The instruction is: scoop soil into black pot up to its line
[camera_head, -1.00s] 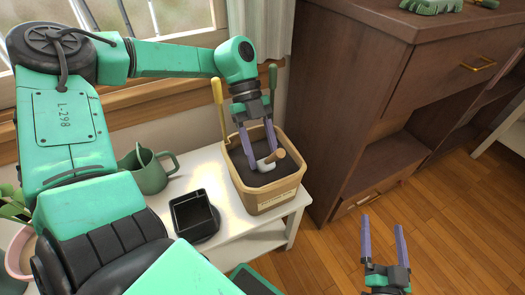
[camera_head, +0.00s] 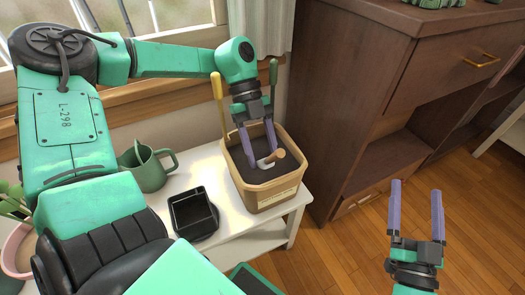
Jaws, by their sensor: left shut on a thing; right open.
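The tan bin of dark soil (camera_head: 270,195) stands on the white table. My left gripper (camera_head: 258,164) is inside it, pointing down, shut on the scoop (camera_head: 280,154), whose wooden handle end shows near the fingertips. The rest of the scoop is hidden, in or close to the soil (camera_head: 254,177). The black pot (camera_head: 193,212) is square and stands left of the bin. No soil can be made out in it from here. My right gripper (camera_head: 416,212) is open and empty, over the wooden floor at the right.
A green watering can (camera_head: 151,168) stands behind the black pot. A yellow-handled tool (camera_head: 218,98) and a green-handled tool (camera_head: 273,80) stand upright at the bin's back. A brown cabinet (camera_head: 355,90) is to the right. A pink pot (camera_head: 14,255) with a plant is at the left edge.

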